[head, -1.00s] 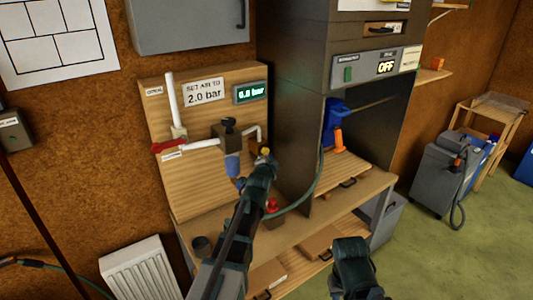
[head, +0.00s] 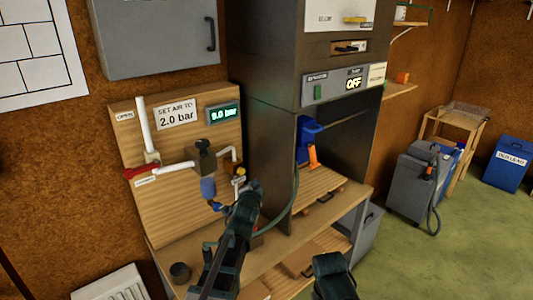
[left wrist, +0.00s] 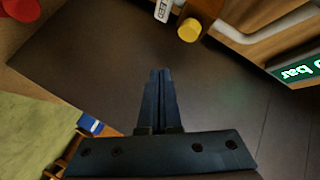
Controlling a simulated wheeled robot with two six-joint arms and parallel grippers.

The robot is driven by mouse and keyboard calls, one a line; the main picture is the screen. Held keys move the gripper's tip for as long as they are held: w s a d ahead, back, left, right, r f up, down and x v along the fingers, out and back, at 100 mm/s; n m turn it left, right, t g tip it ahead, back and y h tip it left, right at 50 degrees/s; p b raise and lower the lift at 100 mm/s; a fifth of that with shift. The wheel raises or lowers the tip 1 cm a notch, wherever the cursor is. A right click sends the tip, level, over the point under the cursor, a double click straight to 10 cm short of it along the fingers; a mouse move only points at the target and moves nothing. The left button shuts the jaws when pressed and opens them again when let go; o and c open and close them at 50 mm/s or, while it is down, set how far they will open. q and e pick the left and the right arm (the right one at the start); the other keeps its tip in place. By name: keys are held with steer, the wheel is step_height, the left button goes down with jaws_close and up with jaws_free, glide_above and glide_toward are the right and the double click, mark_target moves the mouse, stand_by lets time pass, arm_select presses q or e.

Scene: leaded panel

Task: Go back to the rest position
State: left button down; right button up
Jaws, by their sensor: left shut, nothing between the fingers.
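My left gripper (head: 252,188) is in front of the wooden air board (head: 185,215), just below and right of a yellow knob (head: 239,171). In the left wrist view its two fingers (left wrist: 162,75) are together with nothing between them. The yellow knob (left wrist: 189,29) shows just beyond the fingertips, apart from them in the picture. A dark part of my right arm (head: 335,275) shows at the bottom of the head view. Its fingers cannot be made out.
The board carries a red-handled valve (head: 142,172), a regulator (head: 202,158) and a lit bar display (head: 224,113). A dark cabinet (head: 265,150) stands close to the right of the board, with a green hose (head: 292,200). Open green floor (head: 440,260) lies to the right.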

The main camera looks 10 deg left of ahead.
arm_select(q)
steer(key=s+d+f+n+g+h, duration=0.1)
steer(key=s+d+f+n+g, duration=0.3)
steer(key=s+d+f+g, duration=0.75)
steer(key=s, duration=0.6)
steer(key=s+d+f+n+g, duration=0.1)
steer(key=s+d+f+g, duration=0.1)
steer(key=s, duration=0.6)
steer(key=s+d+f+n+g, duration=0.1)
steer(key=s+d+f+g, duration=0.1)
steer(key=s, duration=0.6)
steer(key=shift+s+d+f, duration=0.2)
steer(key=shift+s+f, duration=0.1)
steer(key=shift+f, duration=0.4)
